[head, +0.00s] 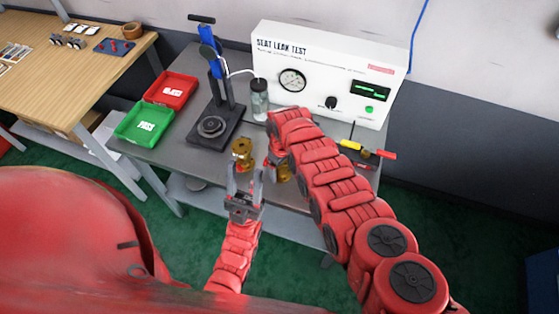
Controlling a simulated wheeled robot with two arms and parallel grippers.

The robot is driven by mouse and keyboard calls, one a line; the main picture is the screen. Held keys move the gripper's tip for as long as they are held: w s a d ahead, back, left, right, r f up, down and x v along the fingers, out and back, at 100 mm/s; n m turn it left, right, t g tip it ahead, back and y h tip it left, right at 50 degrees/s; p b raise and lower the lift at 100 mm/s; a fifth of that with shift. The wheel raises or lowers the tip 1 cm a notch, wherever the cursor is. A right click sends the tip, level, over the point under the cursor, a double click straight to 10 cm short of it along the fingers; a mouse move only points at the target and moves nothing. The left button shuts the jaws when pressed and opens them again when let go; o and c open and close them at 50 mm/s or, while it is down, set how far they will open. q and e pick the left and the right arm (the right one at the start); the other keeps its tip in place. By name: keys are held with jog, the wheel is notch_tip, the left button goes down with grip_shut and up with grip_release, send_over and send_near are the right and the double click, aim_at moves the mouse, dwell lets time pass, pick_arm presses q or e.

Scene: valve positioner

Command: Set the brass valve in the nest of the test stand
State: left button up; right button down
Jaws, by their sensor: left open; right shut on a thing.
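A brass valve (242,150) stands over the grey bench in front of the test stand. My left gripper (245,188) is open just in front of it, fingers pointing towards it. My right gripper (277,162) is shut beside it on the right, largely hidden by my own arm. A second brass piece (284,173) shows at the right gripper; I cannot tell whether it joins the first. What the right jaws hold is mostly hidden. The black test stand (216,85) has a blue-handled clamp above a round nest (211,127), which looks empty.
A green PASS tray (120,133) and red REJECT tray (191,91) lie left of the stand. A glass jar (259,100) and the white seat leak tester (262,47) stand behind. Small tools (350,145) lie at right. A wooden table (60,90) stands at far left.

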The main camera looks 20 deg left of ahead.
jog(key=shift+s+d+r, duration=0.1)
jog(key=shift+r, duration=0.05)
grip_release()
